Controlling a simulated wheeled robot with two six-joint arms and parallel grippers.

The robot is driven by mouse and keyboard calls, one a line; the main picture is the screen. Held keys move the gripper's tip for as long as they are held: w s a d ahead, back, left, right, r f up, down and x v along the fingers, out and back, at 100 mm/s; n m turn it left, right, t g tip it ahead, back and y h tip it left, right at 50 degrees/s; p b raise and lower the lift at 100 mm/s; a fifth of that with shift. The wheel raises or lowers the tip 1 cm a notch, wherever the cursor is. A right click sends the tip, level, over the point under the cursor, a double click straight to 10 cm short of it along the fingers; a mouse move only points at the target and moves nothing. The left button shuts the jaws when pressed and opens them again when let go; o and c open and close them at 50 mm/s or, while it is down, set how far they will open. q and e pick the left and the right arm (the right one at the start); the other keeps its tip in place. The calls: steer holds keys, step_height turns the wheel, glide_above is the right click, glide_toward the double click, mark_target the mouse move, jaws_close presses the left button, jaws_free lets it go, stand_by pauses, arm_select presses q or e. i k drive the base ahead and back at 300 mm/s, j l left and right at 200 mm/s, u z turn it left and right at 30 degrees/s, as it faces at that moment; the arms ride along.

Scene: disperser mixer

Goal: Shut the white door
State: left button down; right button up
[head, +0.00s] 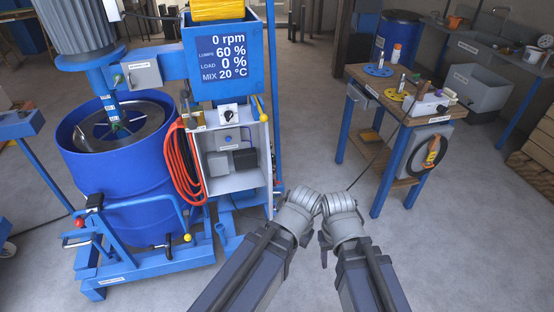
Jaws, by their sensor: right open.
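The white cabinet (231,172) on the blue mixer stands open at the front, showing a dial, a grey box and a dark box inside. The white door (267,165) seems to be the narrow upright panel at the cabinet's right side, seen almost edge-on and swung open. My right gripper (340,204) is open at the lower middle, right of the door and apart from it. My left gripper (303,200) is beside it, closer to the door; its fingers are not clear. I see nothing held in either.
An orange hose (183,170) hangs left of the cabinet, beside the blue drum (135,185). A display box (222,60) sits above. A workbench (375,92) with small items stands at right. Grey floor (440,250) is clear at lower right.

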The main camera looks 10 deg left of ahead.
mark_target(271, 170)
steer(key=k+l+u, duration=0.1)
steer(key=l+u, duration=0.2)
steer(key=k+l+u, duration=0.15)
steer(key=l+u, duration=0.15)
steer(key=l, duration=0.2)
steer(key=k+l+u, duration=0.3)
steer(key=i+l, duration=0.1)
steer(key=i, duration=0.2)
steer(key=i+l, duration=0.1)
steer(key=i, duration=0.25)
